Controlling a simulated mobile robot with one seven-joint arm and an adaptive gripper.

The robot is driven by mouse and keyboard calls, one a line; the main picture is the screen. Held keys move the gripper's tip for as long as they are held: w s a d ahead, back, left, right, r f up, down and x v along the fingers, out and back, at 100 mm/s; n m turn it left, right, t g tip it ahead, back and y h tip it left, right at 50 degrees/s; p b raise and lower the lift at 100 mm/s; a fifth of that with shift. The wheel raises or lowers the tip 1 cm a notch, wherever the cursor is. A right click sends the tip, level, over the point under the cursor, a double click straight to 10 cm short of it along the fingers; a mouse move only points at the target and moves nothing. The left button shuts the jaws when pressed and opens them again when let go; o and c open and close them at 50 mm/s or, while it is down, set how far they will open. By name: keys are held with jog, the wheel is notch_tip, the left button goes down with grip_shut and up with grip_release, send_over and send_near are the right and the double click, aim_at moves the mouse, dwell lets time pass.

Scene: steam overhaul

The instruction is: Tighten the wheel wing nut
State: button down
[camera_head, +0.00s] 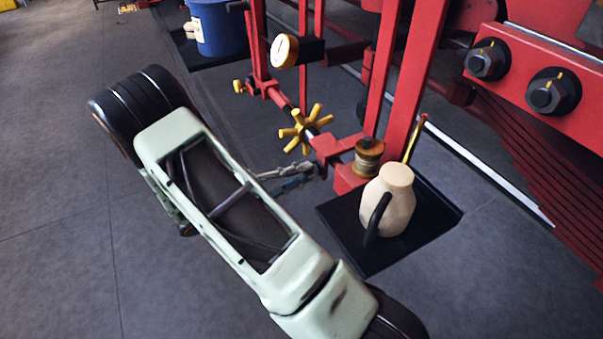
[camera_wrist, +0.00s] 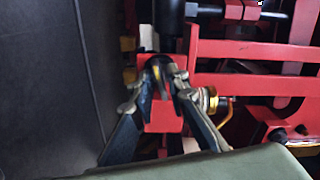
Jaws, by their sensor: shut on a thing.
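My gripper (camera_head: 312,170) reaches in from the left, beside the lower end of the red frame and below a yellow spoked handwheel (camera_head: 305,129). In the wrist view both fingers of my gripper (camera_wrist: 163,68) come together on a small part with a yellowish strip, in front of a red block (camera_wrist: 163,115). I take this part to be the wheel wing nut (camera_wrist: 161,83); it is mostly hidden by the fingers, and its angle cannot be told. In the head view it cannot be made out.
A cream oil can (camera_head: 392,198) stands on a black tray (camera_head: 425,235) close right of my gripper. A brass spool (camera_head: 368,156) and a gauge (camera_head: 285,51) are on the red frame (camera_head: 405,85). A blue bucket (camera_head: 217,28) stands behind. The floor at left is clear.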

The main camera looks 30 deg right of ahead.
jog(key=m+p, duration=0.2)
jog(key=m, duration=1.5)
jog(key=shift+b, duration=0.3)
jog(key=shift+m, duration=2)
jog(key=shift+b, duration=0.3)
jog(key=shift+r, duration=0.1)
jog(key=c, duration=2.1)
grip_release()
